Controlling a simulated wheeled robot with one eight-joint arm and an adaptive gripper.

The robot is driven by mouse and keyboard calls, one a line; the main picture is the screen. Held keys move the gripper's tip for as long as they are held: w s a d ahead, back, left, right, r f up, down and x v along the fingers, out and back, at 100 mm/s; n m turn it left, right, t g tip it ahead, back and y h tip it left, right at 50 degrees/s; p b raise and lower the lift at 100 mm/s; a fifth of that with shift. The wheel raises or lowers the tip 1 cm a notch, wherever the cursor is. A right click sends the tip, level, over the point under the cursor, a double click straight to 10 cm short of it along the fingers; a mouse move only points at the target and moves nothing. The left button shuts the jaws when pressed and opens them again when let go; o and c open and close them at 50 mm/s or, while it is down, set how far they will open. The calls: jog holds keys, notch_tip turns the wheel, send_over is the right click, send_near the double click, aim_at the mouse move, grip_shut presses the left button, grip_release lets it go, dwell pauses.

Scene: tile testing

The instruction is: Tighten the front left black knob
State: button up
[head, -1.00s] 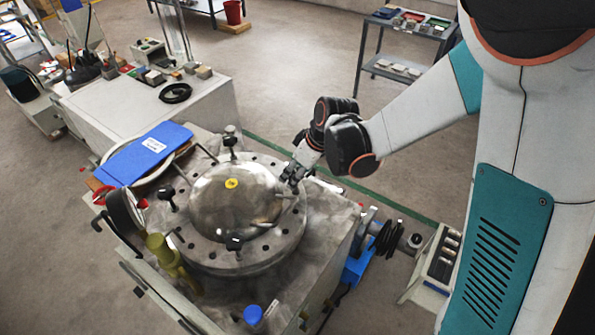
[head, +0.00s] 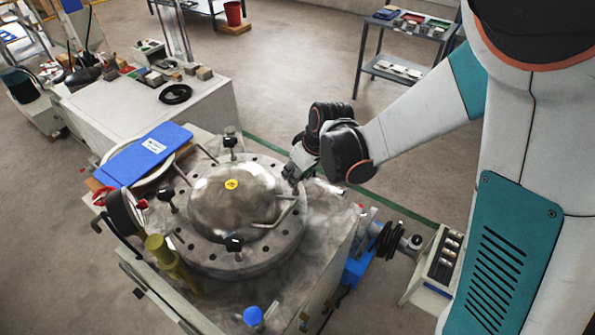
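The domed metal vessel (head: 232,205) with a bolted round flange (head: 205,258) sits on the bench. Black knobs stand around the flange: one at the back (head: 229,141), one at the left (head: 166,194) and one at the front (head: 233,243). My gripper (head: 291,174) is at the right side of the flange, away from these three knobs. Its fingers point down at a small dark part there. I cannot tell if they are closed on it, as the fingers are small and the wrist partly covers them.
A dial gauge (head: 126,212) and a brass-coloured fitting (head: 163,250) stand at the left front of the bench. A blue board (head: 145,154) lies at the back left. A blue cap (head: 253,316) is at the front. Thin metal bars (head: 285,211) lie over the flange.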

jog(key=m, duration=0.2)
jog(key=m+h, duration=0.1)
jog(key=m, duration=0.1)
jog(key=shift+s+a+t+h, duration=0.15)
jog(key=shift+t+h, duration=0.15)
jog(key=shift+t, duration=0.1)
jog(key=m+h, duration=0.1)
jog(key=m, duration=0.3)
jog(key=shift+a+b, duration=0.1)
jog(key=shift+b, duration=0.2)
jog(key=m+h, duration=0.1)
jog(key=m, duration=0.2)
jog(key=shift+a+m+h, duration=0.1)
jog(key=shift+m+h, duration=0.2)
jog(key=shift+h, duration=0.1)
jog(key=shift+m+g+h, duration=0.3)
jog(key=shift+m+h, duration=0.3)
jog(key=shift+m, duration=1.4)
jog(key=o, duration=1.1)
